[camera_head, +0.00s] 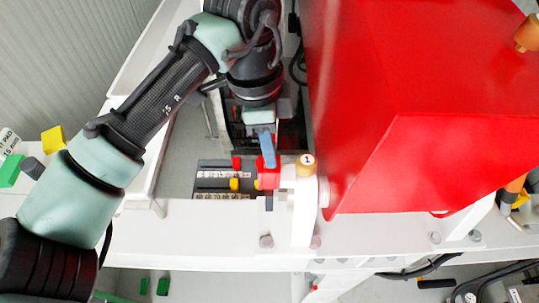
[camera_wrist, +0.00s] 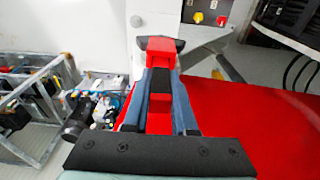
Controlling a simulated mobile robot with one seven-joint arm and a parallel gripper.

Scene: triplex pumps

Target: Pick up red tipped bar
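My gripper (camera_head: 268,160) reaches down beside the big red machine. In the wrist view its two blue-grey fingers (camera_wrist: 160,78) run close together with a narrow gap. A red block with dark parts (camera_wrist: 165,48) sits at their tips and looks like the red tipped bar. In the head view this red piece (camera_head: 268,179) is right below the fingers, with a short dark end under it. The fingers seem to touch it, but their contact faces are hidden. I cannot tell whether they grip it.
The red machine (camera_head: 410,110) fills the right side, close to my gripper. A white frame beam (camera_head: 200,212) crosses in front. A dark panel with red and yellow knobs (camera_head: 225,178) lies left of the fingertips. A metal rack (camera_wrist: 40,95) stands at left in the wrist view.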

